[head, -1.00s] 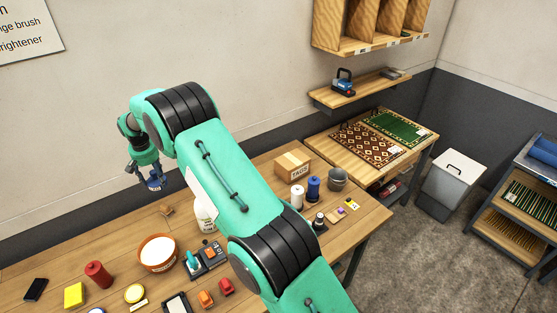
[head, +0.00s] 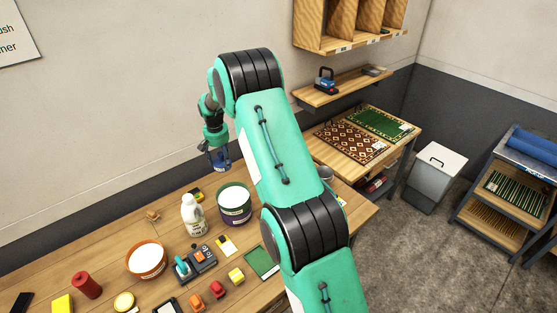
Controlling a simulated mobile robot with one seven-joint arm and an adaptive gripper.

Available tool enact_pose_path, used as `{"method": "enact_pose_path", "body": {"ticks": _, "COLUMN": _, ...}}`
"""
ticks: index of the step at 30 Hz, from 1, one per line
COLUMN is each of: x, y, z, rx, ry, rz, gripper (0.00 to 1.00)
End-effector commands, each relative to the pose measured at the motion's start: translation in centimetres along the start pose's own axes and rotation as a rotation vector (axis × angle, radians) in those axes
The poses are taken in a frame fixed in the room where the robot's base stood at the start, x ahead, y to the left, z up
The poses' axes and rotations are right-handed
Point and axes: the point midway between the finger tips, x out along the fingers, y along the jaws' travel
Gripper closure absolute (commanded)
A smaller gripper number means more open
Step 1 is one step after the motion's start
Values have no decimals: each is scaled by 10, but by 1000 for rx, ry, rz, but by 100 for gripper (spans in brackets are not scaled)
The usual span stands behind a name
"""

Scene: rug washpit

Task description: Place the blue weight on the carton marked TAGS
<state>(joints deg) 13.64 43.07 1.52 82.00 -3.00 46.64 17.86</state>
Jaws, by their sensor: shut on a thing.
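My gripper (head: 218,162) is at the left end of my arm, above the far side of the workbench near the wall. It is shut on the blue weight (head: 221,159), which hangs in the air above the bench; only part of it shows. The carton marked TAGS is not visible now; my arm covers the part of the bench where it stood in the earlier view.
A dark tub (head: 235,208) with white contents and a white bottle (head: 193,215) stand below my gripper. A brown bowl (head: 147,260) and several small items crowd the workbench (head: 105,248). A wall shelf (head: 345,88) holds a blue-and-black tool (head: 325,82).

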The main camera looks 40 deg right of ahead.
Motion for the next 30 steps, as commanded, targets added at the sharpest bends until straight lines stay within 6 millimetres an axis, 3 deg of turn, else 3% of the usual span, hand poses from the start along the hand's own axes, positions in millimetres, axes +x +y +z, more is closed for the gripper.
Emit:
{"method": "enact_pose_path", "body": {"ticks": 1, "x": -3, "y": 20, "z": -3, "rx": 20, "ry": 3, "rz": 2, "gripper": 95}}
{"method": "enact_pose_path", "body": {"ticks": 6, "x": -3, "y": 80, "z": -4, "rx": 78, "ry": 3, "rz": 9, "gripper": 95}}
{"method": "enact_pose_path", "body": {"ticks": 18, "x": -3, "y": 212, "z": 10, "rx": 210, "ry": 3, "rz": 27, "gripper": 95}}
{"method": "enact_pose_path", "body": {"ticks": 23, "x": -4, "y": 243, "z": 17, "rx": 242, "ry": 3, "rz": 31, "gripper": 95}}
{"method": "enact_pose_path", "body": {"ticks": 30, "x": -4, "y": 272, "z": 24, "rx": 272, "ry": 4, "rz": 35, "gripper": 95}}
